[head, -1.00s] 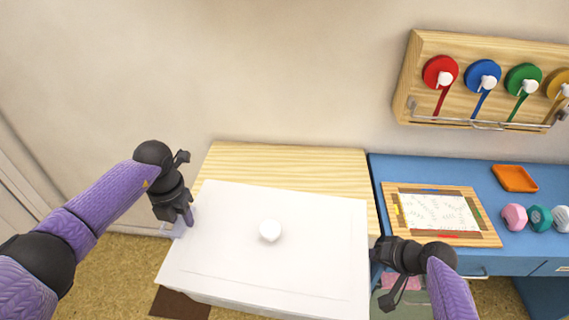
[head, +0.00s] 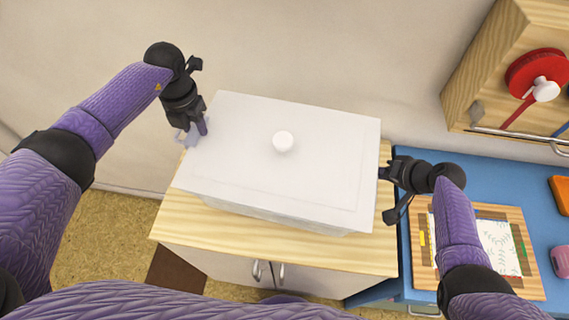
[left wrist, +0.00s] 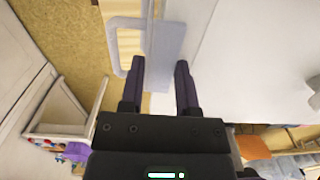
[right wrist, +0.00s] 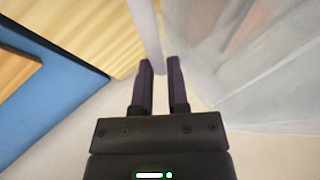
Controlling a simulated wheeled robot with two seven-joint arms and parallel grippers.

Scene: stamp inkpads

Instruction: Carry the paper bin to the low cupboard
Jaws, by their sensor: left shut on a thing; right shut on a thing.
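My left gripper (head: 196,130) is shut on the handle at the bin's left end; this pale handle (left wrist: 168,60) shows in the left wrist view. My right gripper (head: 384,174) is shut at the bin's right end. In the right wrist view a thin pale part (right wrist: 150,45) runs between its fingers. The bin hides the cupboard top's back part.
A blue desk (head: 400,240) stands right of the cupboard, with a wooden-framed paper board (head: 497,245) and an orange tray (head: 562,196). A wooden rack (head: 480,85) with a red reel (head: 535,75) hangs on the wall. Bare wooden top shows at the cupboard's front.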

